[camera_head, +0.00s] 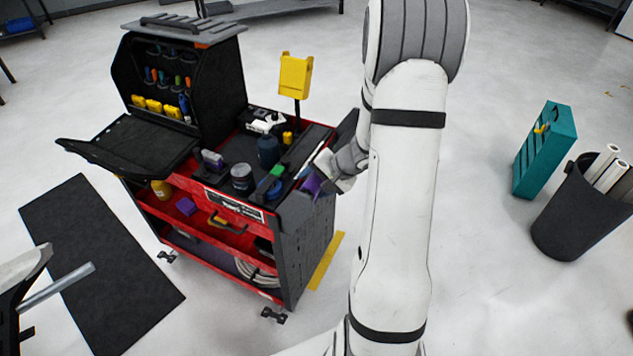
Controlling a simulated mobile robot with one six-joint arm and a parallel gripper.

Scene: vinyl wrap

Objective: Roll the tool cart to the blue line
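The tool cart (236,207) is red and black and stands upright on casters left of centre. An open black tool case and many small items sit on its top. My white arm reaches down over the cart's right side. My gripper (318,180) is at the cart's right top edge, by a purple part. My wrist partly hides this spot, so I cannot tell whether the fingers are shut on anything. No blue line shows in this view.
A yellow strip (326,262) lies on the floor beside the cart's right side. A black mat (98,270) lies to its left. A teal case (545,150) and a black bin (580,220) with white rolls stand at the right. Pale floor between is clear.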

